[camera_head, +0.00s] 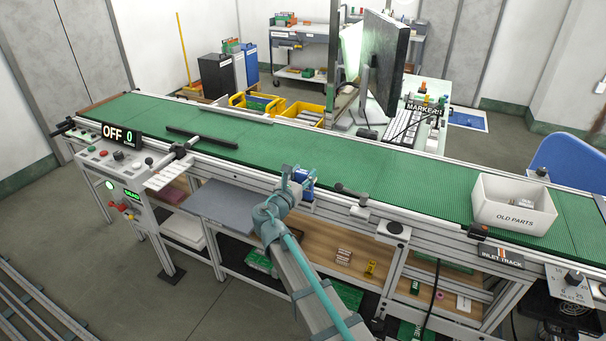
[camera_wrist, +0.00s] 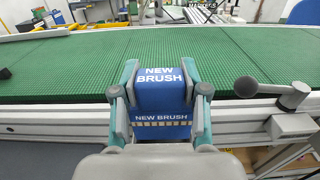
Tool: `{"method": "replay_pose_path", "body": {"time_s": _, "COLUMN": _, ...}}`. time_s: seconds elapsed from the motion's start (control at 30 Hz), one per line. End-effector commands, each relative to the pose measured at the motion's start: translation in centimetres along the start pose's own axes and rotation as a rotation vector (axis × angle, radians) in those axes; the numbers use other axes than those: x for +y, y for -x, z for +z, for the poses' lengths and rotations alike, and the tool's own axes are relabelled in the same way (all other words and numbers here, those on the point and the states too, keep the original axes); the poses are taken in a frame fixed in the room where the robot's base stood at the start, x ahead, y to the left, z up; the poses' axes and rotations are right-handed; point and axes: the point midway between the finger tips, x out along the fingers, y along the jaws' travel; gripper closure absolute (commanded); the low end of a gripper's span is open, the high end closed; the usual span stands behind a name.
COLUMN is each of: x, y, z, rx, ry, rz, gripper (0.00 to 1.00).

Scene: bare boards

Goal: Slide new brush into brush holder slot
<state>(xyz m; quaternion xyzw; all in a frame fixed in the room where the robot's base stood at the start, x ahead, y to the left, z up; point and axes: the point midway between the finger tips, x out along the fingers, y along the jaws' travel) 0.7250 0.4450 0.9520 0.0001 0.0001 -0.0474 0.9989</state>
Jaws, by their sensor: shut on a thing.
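The new brush (camera_wrist: 162,92) is a blue block lettered NEW BRUSH, with a row of pale bristles low on its near side. My gripper (camera_wrist: 161,92) is shut on it, one finger at each side. In the head view the brush (camera_head: 304,178) shows as a small blue shape in my gripper (camera_head: 297,179), at the near edge of the green conveyor (camera_head: 400,170). I cannot tell whether it touches the conveyor frame. No brush holder slot can be clearly made out; the area below the brush is hidden by my gripper.
A grey lever with a round knob (camera_wrist: 246,87) stands on the near rail, right of the brush. A white OLD PARTS bin (camera_head: 514,204) sits on the belt at right. A black bar (camera_head: 202,138) lies on the left belt. The middle belt is clear.

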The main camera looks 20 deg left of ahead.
Motion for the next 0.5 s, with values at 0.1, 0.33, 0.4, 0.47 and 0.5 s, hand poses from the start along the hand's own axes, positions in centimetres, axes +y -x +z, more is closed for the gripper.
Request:
{"method": "replay_pose_path", "body": {"time_s": 0.1, "x": 0.0, "y": 0.0, "z": -0.3, "rx": 0.000, "ry": 0.000, "rz": 0.000, "gripper": 0.91}}
{"method": "replay_pose_path", "body": {"time_s": 0.33, "x": 0.0, "y": 0.0, "z": -0.9, "rx": 0.000, "ry": 0.000, "rz": 0.000, "gripper": 0.91}}
{"method": "replay_pose_path", "body": {"time_s": 0.4, "x": 0.0, "y": 0.0, "z": -1.0, "rx": 0.000, "ry": 0.000, "rz": 0.000, "gripper": 0.91}}
{"method": "replay_pose_path", "body": {"time_s": 0.47, "x": 0.0, "y": 0.0, "z": -1.1, "rx": 0.000, "ry": 0.000, "rz": 0.000, "gripper": 0.91}}
{"method": "replay_pose_path", "body": {"time_s": 0.5, "x": 0.0, "y": 0.0, "z": -1.2, "rx": 0.000, "ry": 0.000, "rz": 0.000, "gripper": 0.91}}
